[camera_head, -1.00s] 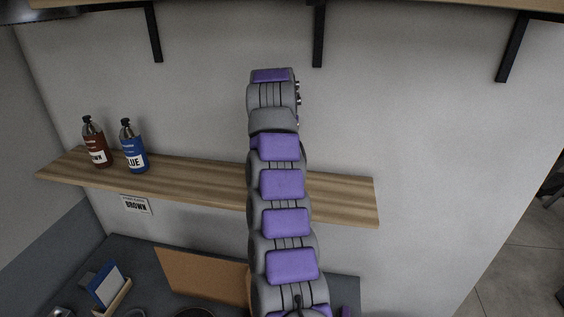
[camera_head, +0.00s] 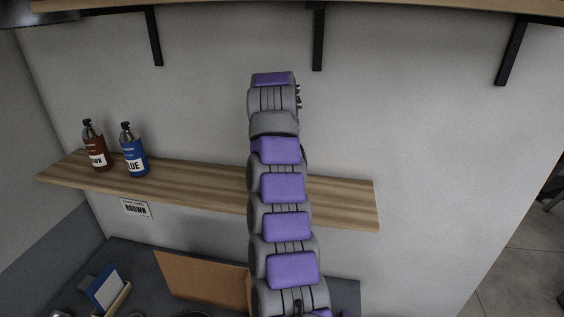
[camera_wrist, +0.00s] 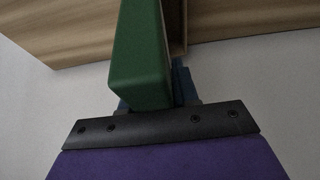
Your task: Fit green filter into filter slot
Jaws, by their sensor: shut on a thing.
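The green filter (camera_wrist: 141,60) shows large and close in the wrist view, a green block with a slanted lower end. My gripper (camera_wrist: 160,98) is shut on it; only bits of its blue-grey fingers show around the green. A wooden piece (camera_wrist: 178,25) with a pale edge and a dark inner side is just right of the filter; I cannot tell whether they touch or whether this is the filter slot. In the head view my arm hides the gripper and the filter.
A brown panel (camera_head: 203,280) and a blue-and-white item (camera_head: 106,288) are on the dark counter.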

